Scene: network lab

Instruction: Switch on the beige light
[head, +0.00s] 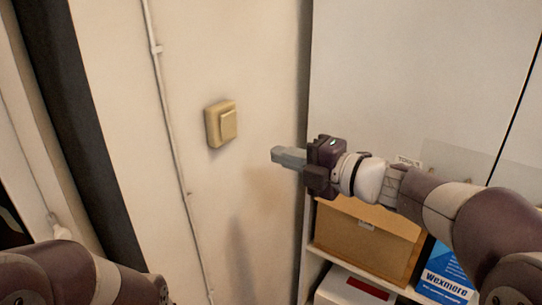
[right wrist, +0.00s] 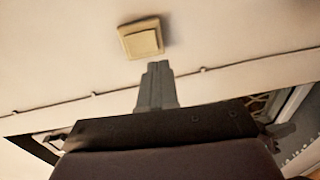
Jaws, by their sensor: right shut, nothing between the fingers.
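The beige light switch (head: 221,123) is mounted on the pale wall, left of centre in the head view. It has a square frame with one raised rocker. It also shows near the top of the right wrist view (right wrist: 141,38). My right gripper (head: 275,155) is shut and empty, to the right of the switch and a little lower, pointing left. In the right wrist view its closed fingers (right wrist: 156,68) point at the lower edge of the switch, with a gap between them. My left arm shows at the lower left of the head view, but its gripper is not clearly visible.
A thin cable conduit (head: 172,120) runs down the wall left of the switch. A shelf on the right holds a brown cardboard box (head: 362,240), a blue box (head: 442,275) and a white box with a red panel (head: 350,287). The wall around the switch is clear.

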